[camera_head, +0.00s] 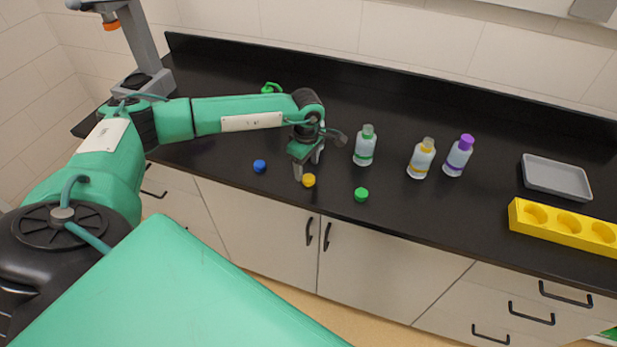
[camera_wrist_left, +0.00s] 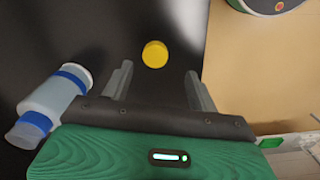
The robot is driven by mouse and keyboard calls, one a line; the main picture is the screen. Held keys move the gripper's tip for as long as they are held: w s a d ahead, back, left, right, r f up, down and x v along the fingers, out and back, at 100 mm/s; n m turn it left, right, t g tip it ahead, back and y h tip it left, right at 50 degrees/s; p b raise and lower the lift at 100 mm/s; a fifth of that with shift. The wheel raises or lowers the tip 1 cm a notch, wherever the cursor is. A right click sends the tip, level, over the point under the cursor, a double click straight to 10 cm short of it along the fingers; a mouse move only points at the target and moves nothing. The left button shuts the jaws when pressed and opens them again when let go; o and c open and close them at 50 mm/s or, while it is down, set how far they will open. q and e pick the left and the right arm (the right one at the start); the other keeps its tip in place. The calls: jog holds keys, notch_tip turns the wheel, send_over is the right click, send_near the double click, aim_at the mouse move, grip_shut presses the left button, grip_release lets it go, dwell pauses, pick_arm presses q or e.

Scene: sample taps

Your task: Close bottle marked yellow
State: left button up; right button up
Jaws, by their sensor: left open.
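The yellow-marked bottle (camera_head: 421,160) stands upright on the black counter, right of centre in the head view; its top shows no bright yellow cap. A yellow cap (camera_head: 308,180) lies on the counter near the front edge. In the wrist view, the yellow cap (camera_wrist_left: 155,54) shows just beyond and between the fingertips. My left gripper (camera_head: 308,166) is open and empty, pointing down by the cap. Its two fingers (camera_wrist_left: 158,70) are spread apart in the wrist view. My right gripper is out of view.
A blue-banded bottle (camera_wrist_left: 52,98) is close beside the left gripper. A green-banded bottle (camera_head: 364,146), purple-capped bottle (camera_head: 459,156), loose blue cap (camera_head: 259,166) and green cap (camera_head: 361,194) are on the counter. A grey tray (camera_head: 557,189) and yellow rack (camera_head: 563,236) are at right.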

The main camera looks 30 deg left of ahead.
aim_at(308, 178)
pick_arm(q)
jog(key=shift+f, duration=0.15)
jog(key=f+p, duration=0.3)
jog(key=f, duration=0.1)
jog(key=shift+w, duration=0.35)
jog(key=shift+f, duration=0.45)
jog(key=c, duration=1)
